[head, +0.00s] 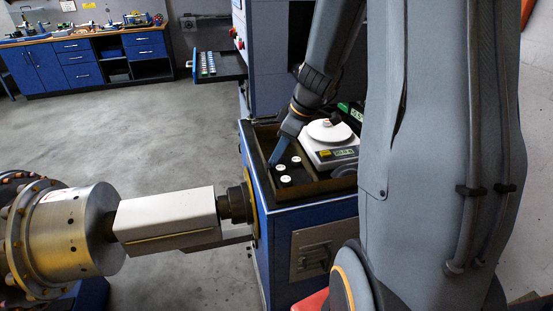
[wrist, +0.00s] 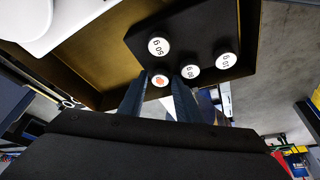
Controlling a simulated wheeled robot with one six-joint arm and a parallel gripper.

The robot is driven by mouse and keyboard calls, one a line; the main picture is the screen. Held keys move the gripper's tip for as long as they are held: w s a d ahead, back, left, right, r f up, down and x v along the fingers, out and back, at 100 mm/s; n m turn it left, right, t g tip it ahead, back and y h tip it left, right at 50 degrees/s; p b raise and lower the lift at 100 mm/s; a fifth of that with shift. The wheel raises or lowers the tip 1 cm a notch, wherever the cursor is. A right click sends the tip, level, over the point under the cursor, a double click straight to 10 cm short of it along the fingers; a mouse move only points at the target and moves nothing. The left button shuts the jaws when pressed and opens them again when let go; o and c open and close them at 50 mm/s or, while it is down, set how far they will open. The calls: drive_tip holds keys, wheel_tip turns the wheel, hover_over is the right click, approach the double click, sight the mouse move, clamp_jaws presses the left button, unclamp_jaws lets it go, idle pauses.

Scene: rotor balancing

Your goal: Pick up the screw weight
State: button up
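In the wrist view, a white-topped round screw weight (wrist: 160,80) with an orange mark sits between my fingertips. My gripper (wrist: 158,83) is open, one finger on each side of it, with what looks like a small gap on both sides. Other white-topped weights stand on the same black block: one marked 50 g (wrist: 158,46) and two beside it to the right (wrist: 190,72) (wrist: 226,60). In the head view, my gripper (head: 273,162) reaches down at the left of the visible weights (head: 283,167); the orange-marked weight cannot be made out there.
A metal rotor (head: 75,230) on a spindle stands left of the cabinet. An open drawer (head: 222,73) stands behind.

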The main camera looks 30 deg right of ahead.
drive_tip(key=shift+c, duration=0.5)
clamp_jaws()
